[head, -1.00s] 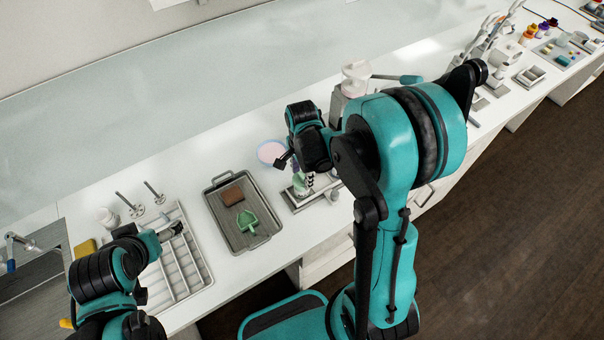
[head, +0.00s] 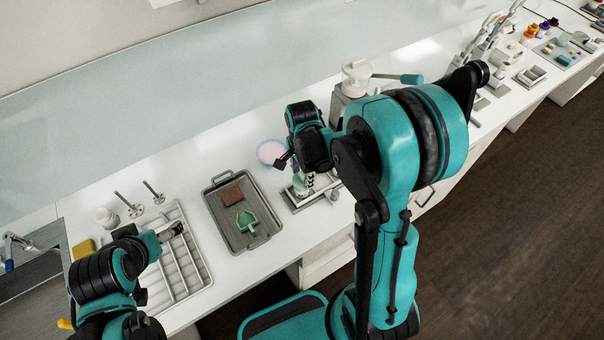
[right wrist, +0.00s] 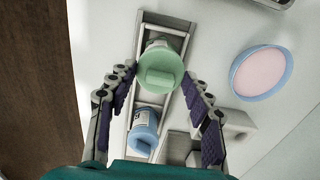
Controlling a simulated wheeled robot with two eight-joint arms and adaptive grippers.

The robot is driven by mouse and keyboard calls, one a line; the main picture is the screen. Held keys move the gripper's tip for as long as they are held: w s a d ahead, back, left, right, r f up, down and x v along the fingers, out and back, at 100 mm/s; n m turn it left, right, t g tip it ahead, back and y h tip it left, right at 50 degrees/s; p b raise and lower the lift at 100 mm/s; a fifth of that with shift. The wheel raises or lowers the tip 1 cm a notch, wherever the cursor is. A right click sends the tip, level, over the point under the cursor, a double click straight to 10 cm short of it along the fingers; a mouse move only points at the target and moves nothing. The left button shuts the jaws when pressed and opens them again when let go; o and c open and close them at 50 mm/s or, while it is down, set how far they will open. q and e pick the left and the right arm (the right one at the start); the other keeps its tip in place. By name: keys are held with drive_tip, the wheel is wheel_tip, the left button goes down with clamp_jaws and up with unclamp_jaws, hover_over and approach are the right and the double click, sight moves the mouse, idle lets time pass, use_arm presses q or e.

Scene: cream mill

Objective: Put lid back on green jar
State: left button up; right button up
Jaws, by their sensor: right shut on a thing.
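The green lid (right wrist: 160,68), round with a raised tab, is between the fingers of my right gripper (right wrist: 160,82), which is shut on it. The lid lines up with the green jar below, in the narrow grey rack (right wrist: 138,128). The lid hides most of the jar, and I cannot tell whether it is seated or just above. In the head view my right gripper (head: 288,162) is over the rack (head: 316,200), with green (head: 300,182) showing beneath. My left gripper (head: 172,231) is over the white divided tray; its jaw opening is unclear.
A blue-lidded jar (right wrist: 145,130) stands in the same rack. A pink-filled dish (head: 271,152) lies behind. A grey tray (head: 222,225) with a brown block (head: 231,194) and green scoop (head: 246,220) is left of the rack. The divided tray (head: 195,268) is farther left.

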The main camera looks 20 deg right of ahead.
drive_tip(key=shift+f+b, duration=0.35)
drive_tip(key=shift+b, duration=0.2)
idle(0.8)
drive_tip(key=o, duration=1.4)
drive_tip(key=shift+c, duration=0.2)
drive_tip(key=shift+r+p, duration=1.65)
drive_tip(key=shift+r, duration=0.65)
clamp_jaws()
